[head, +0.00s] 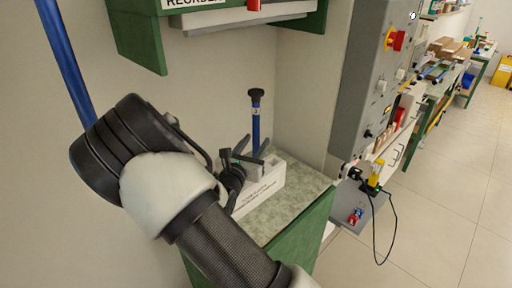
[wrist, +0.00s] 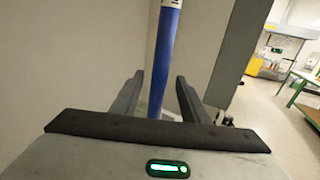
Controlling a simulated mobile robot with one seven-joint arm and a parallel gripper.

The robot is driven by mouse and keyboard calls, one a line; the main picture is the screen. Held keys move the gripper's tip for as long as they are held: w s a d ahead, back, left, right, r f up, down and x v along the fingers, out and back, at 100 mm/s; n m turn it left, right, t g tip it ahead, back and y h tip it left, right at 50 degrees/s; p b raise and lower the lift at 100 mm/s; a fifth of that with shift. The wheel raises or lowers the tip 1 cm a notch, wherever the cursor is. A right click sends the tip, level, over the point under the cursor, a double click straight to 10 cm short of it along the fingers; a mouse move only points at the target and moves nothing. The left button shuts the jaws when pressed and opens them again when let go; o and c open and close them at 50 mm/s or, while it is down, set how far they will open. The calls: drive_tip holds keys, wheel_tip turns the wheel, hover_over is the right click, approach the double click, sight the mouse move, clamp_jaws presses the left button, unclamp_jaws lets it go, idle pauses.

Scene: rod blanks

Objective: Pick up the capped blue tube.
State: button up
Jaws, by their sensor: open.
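The blue tube (head: 256,125) with a black cap (head: 256,93) and a small white label below it stands upright at the white box on the counter. My gripper (head: 252,147) is open low on the tube, above the box. In the wrist view the blue tube (wrist: 165,60) runs up between the two open fingers of my gripper (wrist: 160,76), with a gap to each finger. The cap is out of that view, and the lower end of the tube is hidden.
The white box (head: 262,190) with printed text sits on a speckled counter (head: 302,186) in the corner. Another blue rod (head: 64,60) slants at the upper left, partly behind my arm. A green shelf (head: 138,40) hangs above; a grey control panel (head: 362,85) stands right.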

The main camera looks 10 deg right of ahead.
drive_tip(key=shift+p+x, duration=0.4)
drive_tip(key=shift+x, duration=2.3)
drive_tip(key=shift+a, duration=0.1)
clamp_jaws()
wheel_tip(320, 180, up, 11)
drive_tip(key=s+d+b, duration=0.1)
drive_tip(key=s+d, duration=0.4)
drive_tip(key=s, duration=0.3)
drive_tip(key=s+d+b, duration=0.1)
drive_tip(key=s+d, duration=0.5)
drive_tip(key=s, duration=0.2)
drive_tip(key=shift+s+r+b, duration=0.25)
drive_tip(key=shift+s+b, duration=0.05)
